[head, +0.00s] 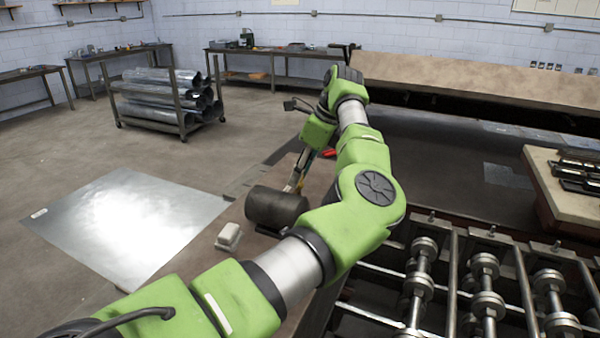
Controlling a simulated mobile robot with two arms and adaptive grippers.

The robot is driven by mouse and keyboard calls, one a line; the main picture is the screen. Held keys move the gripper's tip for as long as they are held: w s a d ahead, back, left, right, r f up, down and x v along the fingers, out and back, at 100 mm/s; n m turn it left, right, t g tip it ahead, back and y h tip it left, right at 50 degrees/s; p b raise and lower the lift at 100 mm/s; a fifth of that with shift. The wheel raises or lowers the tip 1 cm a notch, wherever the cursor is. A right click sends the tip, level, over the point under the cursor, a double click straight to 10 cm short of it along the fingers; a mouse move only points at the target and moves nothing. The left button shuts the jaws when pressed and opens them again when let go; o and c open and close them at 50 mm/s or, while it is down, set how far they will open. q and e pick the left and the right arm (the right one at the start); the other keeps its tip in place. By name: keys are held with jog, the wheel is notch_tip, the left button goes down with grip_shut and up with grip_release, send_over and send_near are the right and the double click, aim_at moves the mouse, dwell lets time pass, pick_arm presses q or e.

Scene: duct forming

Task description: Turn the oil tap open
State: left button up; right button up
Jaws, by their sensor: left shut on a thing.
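My left arm reaches in from the bottom left and bends over toward the middle of the head view. My left gripper (297,182) points down just behind the dark cylinder (275,208) that lies on the machine's left side. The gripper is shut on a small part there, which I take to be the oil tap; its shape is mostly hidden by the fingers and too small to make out. A small red part (329,153) shows beside the gripper, partly covered by my arm. My right gripper is not in view.
A small pale block (228,236) sits left of the cylinder. A shiny metal sheet (130,222) lies at left. Rows of metal rollers (486,284) fill the lower right. A cart of ducts (165,98) stands on open floor behind.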

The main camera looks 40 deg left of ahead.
pick_arm(q)
jog(key=o, duration=1.1)
jog(key=shift+w+d, duration=0.1)
jog(key=shift+r, duration=0.1)
jog(key=v, duration=1.2)
